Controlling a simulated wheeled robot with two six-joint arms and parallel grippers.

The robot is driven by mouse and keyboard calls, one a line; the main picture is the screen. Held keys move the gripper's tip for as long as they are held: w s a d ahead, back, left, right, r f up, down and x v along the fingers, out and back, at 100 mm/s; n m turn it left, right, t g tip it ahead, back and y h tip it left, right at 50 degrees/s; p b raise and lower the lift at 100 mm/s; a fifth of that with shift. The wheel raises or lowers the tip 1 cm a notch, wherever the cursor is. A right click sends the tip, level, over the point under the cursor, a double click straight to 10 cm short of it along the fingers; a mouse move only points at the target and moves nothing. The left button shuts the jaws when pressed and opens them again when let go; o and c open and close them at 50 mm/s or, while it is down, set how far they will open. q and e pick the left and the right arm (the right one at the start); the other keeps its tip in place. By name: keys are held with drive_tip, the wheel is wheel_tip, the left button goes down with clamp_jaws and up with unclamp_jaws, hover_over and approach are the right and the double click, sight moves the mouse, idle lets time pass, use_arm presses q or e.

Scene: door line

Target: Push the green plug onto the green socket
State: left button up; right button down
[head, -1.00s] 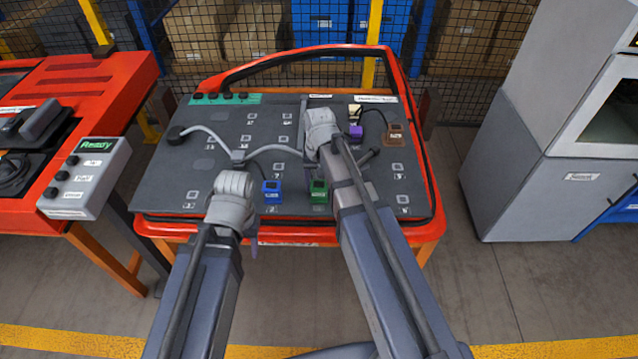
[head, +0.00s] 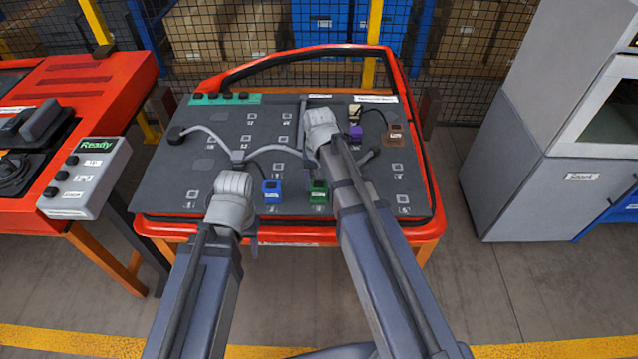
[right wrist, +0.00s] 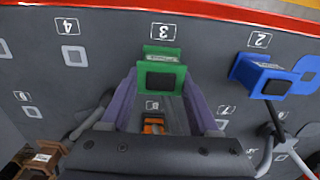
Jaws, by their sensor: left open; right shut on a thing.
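The green plug (right wrist: 178,80), a green block with a black face, sits between the purple fingers of my right gripper (right wrist: 160,87), which is shut on it. Just behind it, by label 3, is a green part that looks like the green socket (right wrist: 162,50). The plug overlaps it, so I cannot tell whether they touch or how far the plug is on. In the head view the green parts (head: 318,191) show beside my right forearm, which hides the right fingers. My left gripper (head: 253,240) is open and empty near the front edge of the panel, mostly hidden by its wrist.
A blue connector (head: 272,190) stands close to the left of the green one. A purple connector (head: 355,132) and a brown one (head: 395,135) are farther back on the right. A grey cable (head: 205,135) crosses the dark panel (head: 170,185), which has a red rim.

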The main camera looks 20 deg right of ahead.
sight(319, 182)
drive_tip(key=shift+r+p, duration=0.35)
idle(0.3)
drive_tip(key=c, duration=0.7)
unclamp_jaws()
clamp_jaws()
drive_tip(key=shift+r, duration=0.1)
wheel_tip(319, 182, up, 7)
drive_tip(key=p, duration=0.7)
drive_tip(key=shift+s, duration=0.1)
